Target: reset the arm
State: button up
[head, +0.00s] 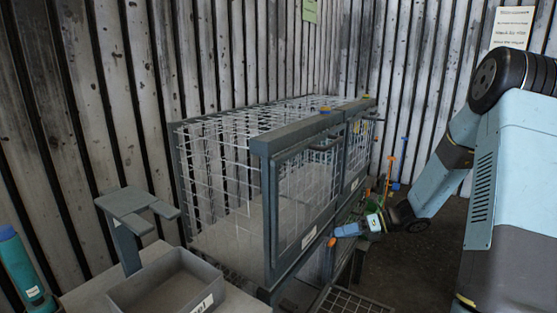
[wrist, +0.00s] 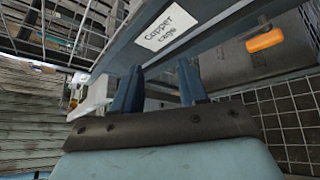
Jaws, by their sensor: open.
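My gripper (wrist: 158,75) is open, with two dark blue fingers apart and nothing seen between them. In the head view my arm reaches down from the right, and the gripper end (head: 347,230) is low in front of the wire cage (head: 270,150). The cage's front doors look shut. In the wrist view the cage's lower rail, with a white label (wrist: 166,27) reading "Copper cage", lies just beyond the fingertips. I cannot tell whether the fingers touch it.
An orange handle (wrist: 265,40) is on a grey surface close to the gripper. A wire grid (wrist: 285,115) lies at the lower right there. In the head view a grey tray (head: 165,285) and a teal bottle (head: 22,265) stand at the left. Dark floor is open near my arm.

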jog(key=s+d+r+n+t+h, duration=0.2)
jog(key=s+r+n+h, duration=1.1)
jog(key=s+r+n, duration=1.2)
jog(key=s+n+t, duration=0.1)
jog(key=s+n, duration=0.2)
jog(key=s, duration=0.1)
jog(key=shift+d+n, duration=0.3)
jog(key=shift+d, duration=0.1)
